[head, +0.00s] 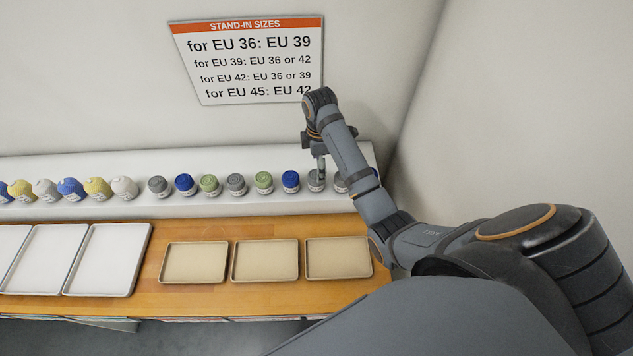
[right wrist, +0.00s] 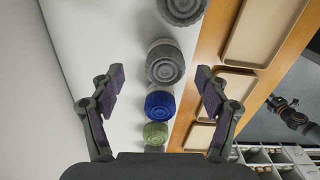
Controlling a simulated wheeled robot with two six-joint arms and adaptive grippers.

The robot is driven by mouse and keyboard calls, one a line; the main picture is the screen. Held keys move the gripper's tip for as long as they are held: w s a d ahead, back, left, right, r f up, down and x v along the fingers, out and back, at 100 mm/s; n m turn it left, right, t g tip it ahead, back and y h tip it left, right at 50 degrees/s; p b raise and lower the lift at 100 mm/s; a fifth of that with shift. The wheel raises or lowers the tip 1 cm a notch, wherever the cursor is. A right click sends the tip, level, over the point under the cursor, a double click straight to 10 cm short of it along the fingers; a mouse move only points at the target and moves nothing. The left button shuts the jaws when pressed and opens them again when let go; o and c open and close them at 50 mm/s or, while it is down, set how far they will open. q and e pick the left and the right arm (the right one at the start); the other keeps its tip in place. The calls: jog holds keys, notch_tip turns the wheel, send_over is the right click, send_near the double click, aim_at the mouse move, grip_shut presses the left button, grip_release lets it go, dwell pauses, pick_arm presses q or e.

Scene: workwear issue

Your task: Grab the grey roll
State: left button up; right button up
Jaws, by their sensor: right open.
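Several grey rolls stand in a row on the white shelf. One grey roll (head: 316,182) is directly under my right gripper (head: 319,160) in the head view, partly covered by it. In the right wrist view that grey roll (right wrist: 165,63) lies between the spread fingers of my right gripper (right wrist: 159,76), with no contact visible. Another grey roll (right wrist: 183,8) is at the top edge there; the arm partly hides it in the head view (head: 341,184). More grey rolls stand further left (head: 237,184) (head: 158,187). My left gripper is out of view.
A blue roll (head: 291,181) and a green roll (head: 263,182) stand close by on the white shelf (head: 280,201). Blue, yellow and grey knobbly items (head: 70,189) stand further left. Tan trays (head: 265,277) and white trays (head: 106,292) lie on the wooden counter. A size sign (head: 250,60) hangs behind.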

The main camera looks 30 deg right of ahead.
aim_at(316, 175)
jog(key=shift+w+d+f, duration=0.25)
jog(key=shift+f, duration=0.05)
jog(key=shift+s+a+f, duration=0.1)
jog(key=f+p, duration=0.1)
jog(key=s+a+f+p, duration=0.1)
jog(key=shift+a+p, duration=0.25)
jog(key=shift+p, duration=0.1)
notch_tip(316, 175, down, 2)
jog(key=shift+f, duration=0.1)
jog(key=shift+w+d+f, duration=0.2)
jog(key=shift+w+f, duration=0.05)
jog(key=shift+w, duration=0.05)
jog(key=shift+c, duration=0.7)
jog(key=shift+s+a+r, duration=0.15)
jog(key=c, duration=1.1)
